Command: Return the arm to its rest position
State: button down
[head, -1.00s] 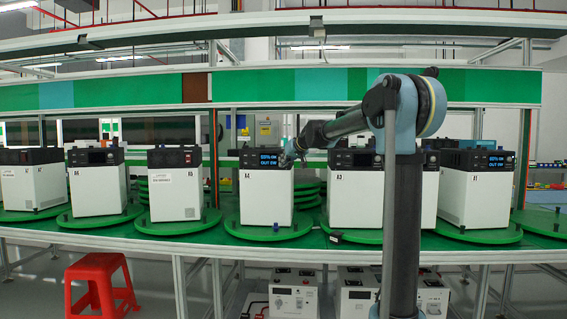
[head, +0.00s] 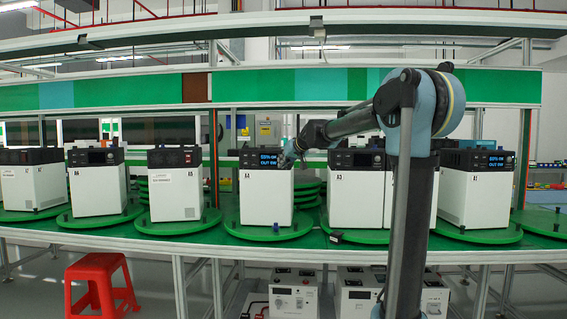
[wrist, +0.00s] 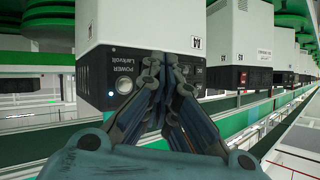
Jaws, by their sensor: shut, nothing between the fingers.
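My arm (head: 352,122) reaches left from its column in the head view. My gripper (head: 289,157) is at the upper right front of the white and black unit labelled A4 (head: 266,200), whose blue display is lit. In the wrist view my gripper (wrist: 160,62) is shut, its fingertips together with nothing between them. Behind the fingers, a unit with a round button and a small lit light (wrist: 100,85) hangs upside down in the picture. I cannot tell whether the fingertips touch it.
Several similar units stand on green turntables (head: 268,232) along the line, including A3 (head: 355,195) and A1 (head: 474,195) to the right. A green overhead beam (head: 130,93) runs above them. A red stool (head: 95,268) stands on the floor at front left.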

jog(key=s+d+f+m+g+h, duration=0.1)
jog(key=s+d+f+g+h, duration=0.1)
jog(key=s+d+f, duration=0.7)
jog(key=s+d+f+m+g+h, duration=0.1)
jog(key=s+d+f+g+h, duration=0.1)
jog(key=s+d+f, duration=0.7)
jog(key=s+d+f+m+g+h, duration=0.2)
jog(key=s+d+f, duration=0.7)
jog(key=s+f, duration=1.1)
jog(key=s+g+h, duration=0.1)
jog(key=s, duration=1.1)
jog(key=shift+s+f+g, duration=0.25)
jog(key=shift+f+g, duration=0.05)
jog(key=shift+g, duration=0.1)
jog(key=shift+w+f, duration=0.2)
jog(key=shift+w, duration=0.3)
jog(key=shift+s, duration=0.15)
